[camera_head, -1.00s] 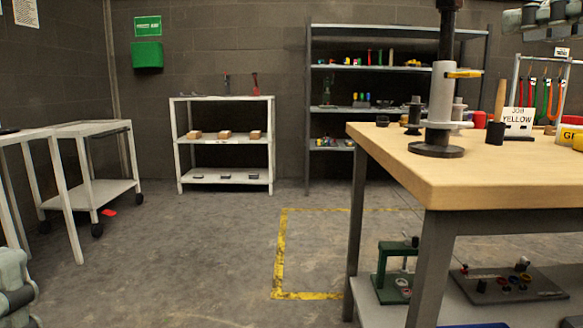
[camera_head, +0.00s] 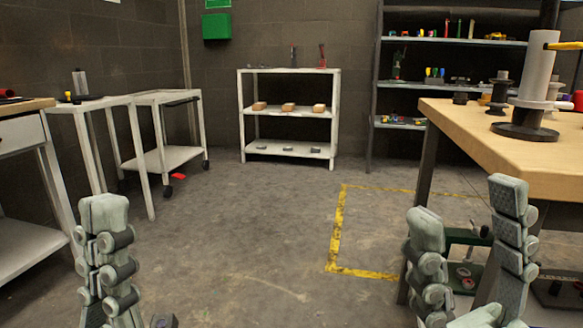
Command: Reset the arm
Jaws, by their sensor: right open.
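My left gripper (camera_head: 105,215) stands upright at the lower left, over the open floor. Its pale segmented fingers overlap in this view, so its opening does not show clearly. My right gripper (camera_head: 467,195) is at the lower right, in front of the wooden workbench (camera_head: 490,135). Its two segmented fingers point up and are spread apart, with nothing held between them. Most of both arms is outside the picture.
The workbench fills the right side, with a grey spool on a dark stand (camera_head: 533,85) near its edge. Tables (camera_head: 98,104) line the left. A white shelf (camera_head: 288,150) stands at the back. The concrete floor (camera_head: 240,240) between is clear.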

